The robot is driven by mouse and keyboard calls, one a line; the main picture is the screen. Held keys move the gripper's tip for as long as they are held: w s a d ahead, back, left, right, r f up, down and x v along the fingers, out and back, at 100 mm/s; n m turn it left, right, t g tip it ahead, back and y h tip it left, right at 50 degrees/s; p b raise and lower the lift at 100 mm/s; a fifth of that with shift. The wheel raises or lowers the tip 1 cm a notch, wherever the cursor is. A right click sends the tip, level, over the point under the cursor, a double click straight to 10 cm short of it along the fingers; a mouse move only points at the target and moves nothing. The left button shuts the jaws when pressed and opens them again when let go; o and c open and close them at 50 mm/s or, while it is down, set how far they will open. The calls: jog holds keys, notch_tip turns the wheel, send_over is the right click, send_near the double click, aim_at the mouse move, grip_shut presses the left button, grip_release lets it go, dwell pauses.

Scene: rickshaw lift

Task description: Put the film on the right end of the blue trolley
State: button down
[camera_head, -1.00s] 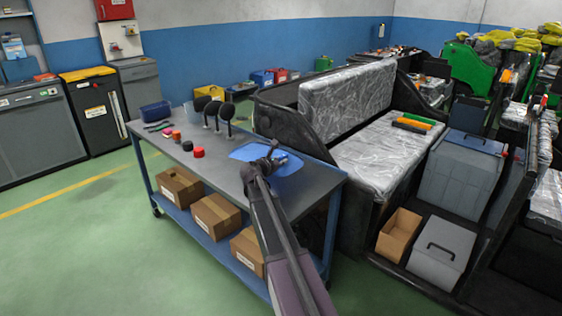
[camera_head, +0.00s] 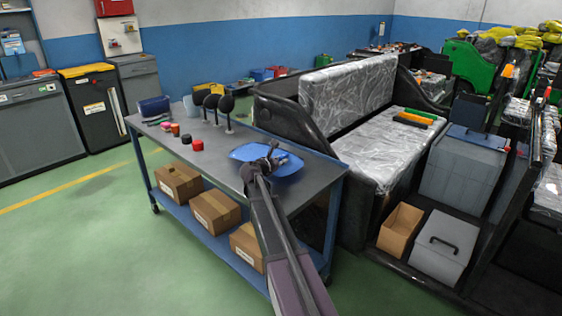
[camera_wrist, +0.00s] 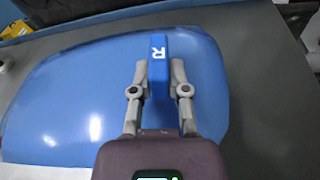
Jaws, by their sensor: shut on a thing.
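The film (camera_head: 290,166) is a glossy blue sheet with rounded corners at the right end of the blue trolley (camera_head: 322,176). A blue block marked "R" (camera_wrist: 159,45) stands up from the film, which also fills much of the wrist view (camera_wrist: 75,105). My gripper (camera_wrist: 159,80) is shut on this block, with one finger on each side. In the head view my gripper (camera_head: 270,160) is over the film. I cannot tell whether the film rests flat on the grey top or is slightly above it.
A vehicle with a film-wrapped seat (camera_head: 380,150) stands close on the right.

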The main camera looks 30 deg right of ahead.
jog(key=shift+f+b, duration=1.5)
jog(key=shift+b, duration=0.05)
jog(key=c, duration=0.5)
grip_release()
jog(key=shift+c, duration=0.2)
jog(key=shift+r, duration=0.15)
